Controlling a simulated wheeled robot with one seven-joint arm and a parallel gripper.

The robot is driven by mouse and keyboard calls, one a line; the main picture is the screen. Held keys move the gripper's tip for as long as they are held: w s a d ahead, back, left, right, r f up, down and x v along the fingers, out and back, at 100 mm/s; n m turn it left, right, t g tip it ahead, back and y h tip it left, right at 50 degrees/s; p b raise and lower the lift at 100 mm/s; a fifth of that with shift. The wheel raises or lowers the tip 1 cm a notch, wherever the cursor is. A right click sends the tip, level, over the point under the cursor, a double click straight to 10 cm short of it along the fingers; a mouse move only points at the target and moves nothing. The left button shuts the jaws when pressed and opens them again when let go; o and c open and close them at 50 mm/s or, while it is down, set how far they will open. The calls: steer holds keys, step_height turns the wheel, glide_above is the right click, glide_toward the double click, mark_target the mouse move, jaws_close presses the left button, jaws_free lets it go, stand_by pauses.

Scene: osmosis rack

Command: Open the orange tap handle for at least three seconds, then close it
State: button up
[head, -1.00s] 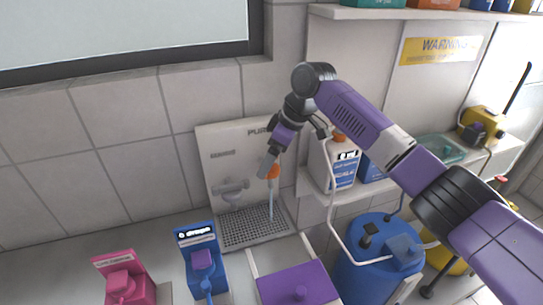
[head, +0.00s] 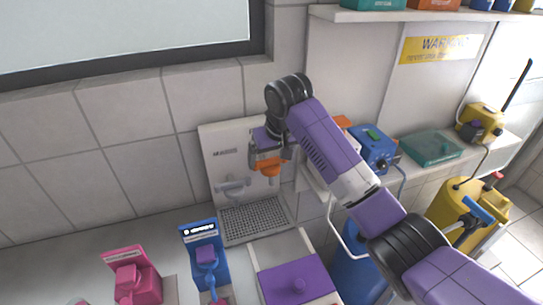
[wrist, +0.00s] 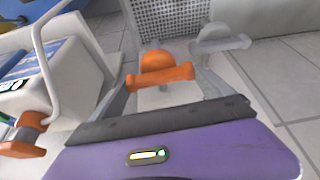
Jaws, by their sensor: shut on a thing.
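The orange tap handle (head: 268,166) is on the white wall panel (head: 225,165) above a grey drip grate (head: 250,221). My gripper (head: 266,154) is at the handle in the head view and partly covers it. In the wrist view the orange handle (wrist: 160,70) lies crosswise between my two fingers (wrist: 166,82), and the gripper is shut on it. A grey tap (head: 232,187) sits to the left of the orange one in the head view; it shows to the right in the wrist view (wrist: 222,40). No stream is visible under the orange tap.
A blue dispenser (head: 205,258), a pink dispenser (head: 135,275) and a purple-lidded box (head: 298,288) stand in front of the panel. To the right, a shelf holds a blue container (head: 372,148) and a teal box (head: 432,149). A yellow drum (head: 465,205) stands beyond.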

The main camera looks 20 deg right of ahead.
steer(key=shift+m+h, duration=0.3)
steer(key=shift+m, duration=0.6)
steer(key=o, duration=1.1)
steer(key=shift+r, duration=0.1)
steer(key=b+v, duration=0.2)
steer(key=v, duration=0.5)
steer(key=shift+s+r, duration=0.2)
steer(key=shift+r, duration=0.1)
steer(key=shift+a, duration=0.1)
